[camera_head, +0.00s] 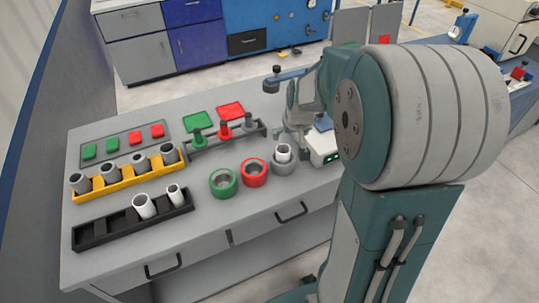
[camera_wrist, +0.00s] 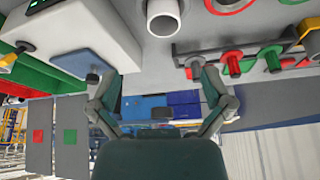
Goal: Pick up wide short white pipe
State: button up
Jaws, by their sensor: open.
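Two white pipes stand in the black tray (camera_head: 95,232) in the head view. The left one (camera_head: 144,206) looks wider; the right one (camera_head: 175,193) is narrower. Another white pipe (camera_head: 283,152) stands inside a grey ring (camera_head: 283,168) near the bench's right end. A white pipe opening (camera_wrist: 163,18) shows at the top of the wrist view; I cannot tell for sure which pipe it is. My gripper (camera_wrist: 159,82) is open and empty, its fingers wide apart. In the head view my arm partly hides it, above the bench's right side, away from the black tray.
A green ring (camera_head: 223,183) and a red ring (camera_head: 254,172) sit near the front edge. A yellow rack (camera_head: 125,182) holds several grey pipes. A peg rack (camera_head: 225,138) stands behind the rings. A white device (camera_head: 323,148) is close to my gripper.

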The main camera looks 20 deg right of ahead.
aim_at(283, 149)
jog(key=x, duration=0.6)
jog(key=shift+w+d+f, duration=0.1)
jog(key=shift+d+f, duration=0.25)
jog(key=shift+d, duration=0.05)
jog(key=f, duration=0.1)
jog(key=w+a+f, duration=0.1)
jog(key=f, duration=0.2)
jog(key=shift+w+a, duration=0.25)
jog(key=shift+a, duration=0.15)
jog(key=shift+d+f, duration=0.1)
jog(key=shift+f, duration=0.15)
jog(key=shift+w+d, duration=0.1)
jog(key=shift+d, duration=0.45)
jog(key=c, duration=1.1)
jog(key=shift+a, duration=0.4)
jog(key=shift+c, duration=0.6)
jog(key=shift+d+r, duration=0.15)
jog(key=shift+r, duration=0.1)
notch_tip(283, 149, up, 9)
jog(key=shift+r, duration=0.3)
